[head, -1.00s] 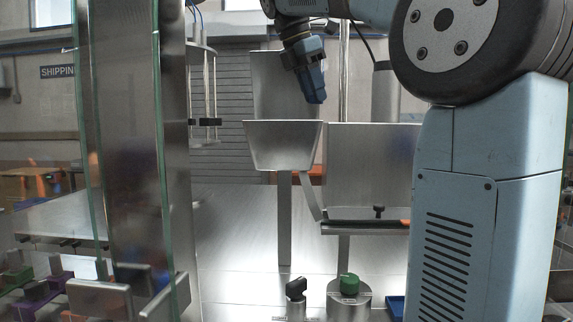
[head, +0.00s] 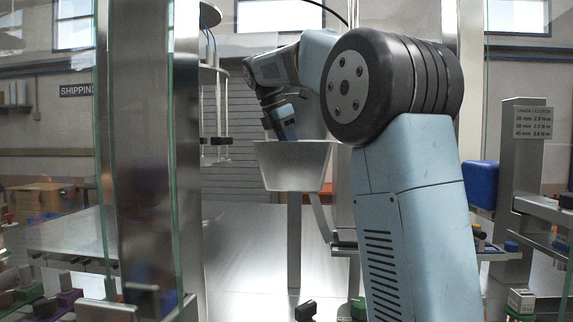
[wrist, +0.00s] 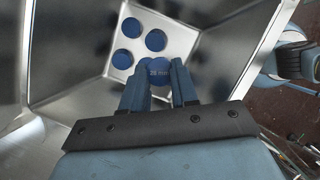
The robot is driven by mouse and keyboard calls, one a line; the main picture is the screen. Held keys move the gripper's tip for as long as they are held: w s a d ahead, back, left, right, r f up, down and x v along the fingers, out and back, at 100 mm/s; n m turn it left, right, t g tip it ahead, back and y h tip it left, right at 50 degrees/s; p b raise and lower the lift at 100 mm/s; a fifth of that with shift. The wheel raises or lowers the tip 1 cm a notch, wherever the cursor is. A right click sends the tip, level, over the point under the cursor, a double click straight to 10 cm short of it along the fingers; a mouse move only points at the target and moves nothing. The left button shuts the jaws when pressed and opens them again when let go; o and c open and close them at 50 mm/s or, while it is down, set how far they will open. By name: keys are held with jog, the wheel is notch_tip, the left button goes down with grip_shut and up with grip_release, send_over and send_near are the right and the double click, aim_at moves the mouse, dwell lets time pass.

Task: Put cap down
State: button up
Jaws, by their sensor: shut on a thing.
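A blue cap (wrist: 161,69) with small lettering, which looks like a size in mm, sits between the fingertips of my gripper (wrist: 160,78) in the wrist view. The jaws are shut on it. Beneath it is a metal hopper (wrist: 218,62) with sloping walls; several blue caps (wrist: 131,27) lie on its pale floor. In the head view my gripper (head: 284,132) points down at the hopper (head: 292,168); its tips are at or behind the near rim, and the held cap is hidden there.
A glass panel and metal post (head: 146,165) stand left of the hopper. A black knob (head: 305,310) stands on the bench below. A blue bin (head: 483,184) and a metal stand with a sign (head: 533,122) are at right. My arm covers much of the middle.

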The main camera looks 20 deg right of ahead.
jog(key=shift+w+a+f, duration=0.15)
jog(key=shift+w+f, duration=0.3)
jog(key=shift+f, duration=0.2)
jog(key=f, duration=0.3)
jog(key=shift+w+a, duration=0.1)
jog(key=shift+w, duration=0.1)
jog(key=shift+f, duration=0.3)
jog(key=shift+f, duration=0.6)
jog(key=o, duration=1)
jog(key=shift+r, duration=0.4)
jog(key=v, duration=1.2)
jog(key=shift+r, duration=0.25)
